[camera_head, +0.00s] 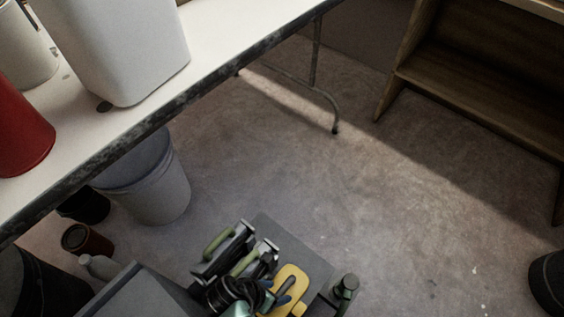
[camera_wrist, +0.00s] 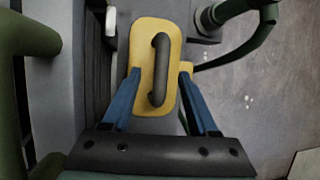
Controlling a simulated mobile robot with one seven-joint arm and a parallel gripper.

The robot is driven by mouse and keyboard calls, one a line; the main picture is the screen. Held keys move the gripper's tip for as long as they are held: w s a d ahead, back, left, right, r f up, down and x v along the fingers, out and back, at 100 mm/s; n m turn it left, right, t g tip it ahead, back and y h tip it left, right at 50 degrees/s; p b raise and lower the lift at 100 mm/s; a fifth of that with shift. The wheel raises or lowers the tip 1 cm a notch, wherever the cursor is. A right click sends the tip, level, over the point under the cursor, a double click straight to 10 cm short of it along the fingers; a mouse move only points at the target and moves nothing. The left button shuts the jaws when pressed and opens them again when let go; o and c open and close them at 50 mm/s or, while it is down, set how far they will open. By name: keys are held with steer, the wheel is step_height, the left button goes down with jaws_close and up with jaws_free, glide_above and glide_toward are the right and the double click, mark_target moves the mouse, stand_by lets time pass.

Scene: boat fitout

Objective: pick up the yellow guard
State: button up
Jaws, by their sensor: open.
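The yellow guard (camera_wrist: 143,28) is a rounded yellow plate with a dark curved handle (camera_wrist: 160,68) on its face. It lies in the upper middle of the wrist view. In the head view the yellow guard (camera_head: 292,278) shows at the bottom centre, partly covered by my arm. My gripper (camera_wrist: 158,76) has two blue fingers, spread apart and empty. In the wrist view the fingers lie on either side of the handle, overlapping the plate's side edges. I cannot tell whether they touch it. Blue fingers also show near the guard in the head view.
Dark tools with green handles (camera_head: 217,239) stand left of the guard. A dark green and black item (camera_head: 345,287) is at its right. A grey bucket (camera_head: 150,180) stands under a white-topped table (camera_head: 225,35). Open floor (camera_head: 430,210) lies to the right, before a wooden shelf (camera_head: 470,95).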

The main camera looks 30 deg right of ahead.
mark_target(280, 292)
steer(key=b+x, duration=0.2)
steer(key=x, duration=0.1)
steer(key=shift+s+f, duration=0.1)
steer(key=shift+f, duration=0.1)
jaws_close()
stand_by(1.3)
